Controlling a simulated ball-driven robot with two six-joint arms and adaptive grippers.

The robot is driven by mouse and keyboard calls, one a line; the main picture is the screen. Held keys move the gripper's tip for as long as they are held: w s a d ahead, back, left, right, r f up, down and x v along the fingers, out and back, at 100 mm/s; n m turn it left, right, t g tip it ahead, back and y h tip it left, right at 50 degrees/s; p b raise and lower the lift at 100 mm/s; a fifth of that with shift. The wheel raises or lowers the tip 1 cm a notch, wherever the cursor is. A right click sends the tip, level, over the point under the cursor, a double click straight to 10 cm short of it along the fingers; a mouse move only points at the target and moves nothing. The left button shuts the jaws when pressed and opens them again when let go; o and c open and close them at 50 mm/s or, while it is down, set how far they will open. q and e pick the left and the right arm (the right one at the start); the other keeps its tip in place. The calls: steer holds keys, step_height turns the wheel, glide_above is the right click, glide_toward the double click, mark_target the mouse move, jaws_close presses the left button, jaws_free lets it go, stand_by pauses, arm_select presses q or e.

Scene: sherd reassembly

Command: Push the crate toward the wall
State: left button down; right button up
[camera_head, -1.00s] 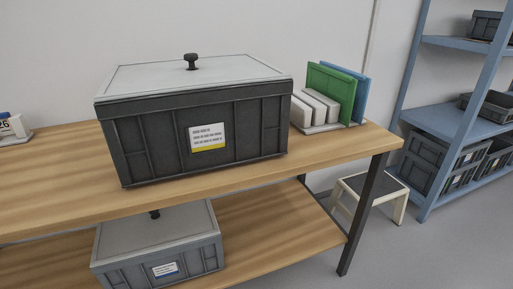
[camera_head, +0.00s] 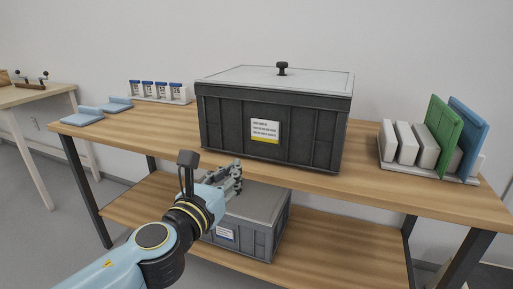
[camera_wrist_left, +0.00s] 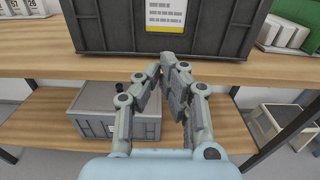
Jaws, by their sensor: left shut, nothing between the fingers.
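The dark grey crate (camera_head: 222,132) stands on the wooden table top, with a light lid, a black knob and a white-and-yellow label on its front. The wall (camera_head: 330,30) is behind it. My left gripper (camera_head: 238,168) is shut and empty, in front of the crate near the table's front edge. In the left wrist view, the gripper (camera_wrist_left: 168,68) points at the crate's front (camera_wrist_left: 105,30), just below the label. I cannot tell whether the fingertips touch it. My right gripper is not in view.
A second lidded crate (camera_head: 268,233) sits on the lower shelf. A rack with green and blue boards (camera_head: 440,135) stands to the right on the table top (camera_head: 130,125). Labelled containers (camera_head: 160,90) and blue pieces (camera_head: 82,114) are at the left. The table top's front strip is narrow before the crate.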

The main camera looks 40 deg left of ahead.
mark_target(260, 139)
arm_select(q)
steer(key=x, duration=1.4)
steer(key=shift+r, duration=0.2)
